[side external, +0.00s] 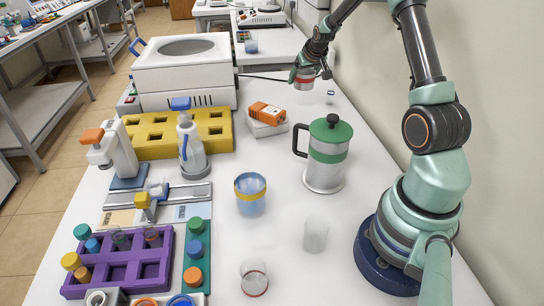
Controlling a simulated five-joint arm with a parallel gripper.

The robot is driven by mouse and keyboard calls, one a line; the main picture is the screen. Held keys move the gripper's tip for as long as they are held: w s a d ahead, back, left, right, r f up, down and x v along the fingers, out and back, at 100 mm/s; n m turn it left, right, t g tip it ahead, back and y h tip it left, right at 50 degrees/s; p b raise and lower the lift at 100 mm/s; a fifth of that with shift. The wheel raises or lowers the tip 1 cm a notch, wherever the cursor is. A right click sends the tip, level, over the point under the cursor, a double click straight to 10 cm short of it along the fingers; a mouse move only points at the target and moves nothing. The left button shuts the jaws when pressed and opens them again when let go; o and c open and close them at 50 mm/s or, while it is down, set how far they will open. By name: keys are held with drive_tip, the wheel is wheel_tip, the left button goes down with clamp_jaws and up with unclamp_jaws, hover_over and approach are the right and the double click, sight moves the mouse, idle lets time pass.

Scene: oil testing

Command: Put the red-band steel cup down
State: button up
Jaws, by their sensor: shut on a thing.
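The red-band steel cup (304,82) is a small grey cup with a red band, at the back of the bench in the side external view. My gripper (304,72) is shut on it from above, and the fingers hide part of its upper side. The cup is upright or nearly so. I cannot tell whether its base touches the bench or hangs a little above it. My arm reaches to it from the right.
A green-lidded press pot (327,152) stands in front of the cup, with orange-and-white boxes (267,118) to the left. A white bath (187,65) is further left. A yellow-band beaker (250,193) stands nearer.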

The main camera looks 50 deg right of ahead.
drive_tip(key=w+a+r+n+t+y, duration=0.1)
drive_tip(key=w+a+r+n, duration=0.15)
drive_tip(key=a, duration=0.75)
drive_tip(key=w+a+r+n+y, duration=0.1)
drive_tip(key=a+r, duration=0.3)
drive_tip(key=a, duration=0.5)
drive_tip(key=s+a+r+n+y, duration=0.1)
drive_tip(key=s+a+n, duration=0.1)
drive_tip(key=a, duration=0.6)
drive_tip(key=s+a+r+n+y, duration=0.1)
drive_tip(key=s+a+n, duration=0.1)
drive_tip(key=a, duration=0.6)
drive_tip(key=shift+t, duration=0.3)
wheel_tip(320, 180, down, 19)
drive_tip(key=shift+s+f, duration=0.15)
drive_tip(key=shift+f, duration=0.1)
drive_tip(key=o, duration=1.2)
drive_tip(key=shift+c, duration=0.2)
drive_tip(key=shift+o, duration=0.3)
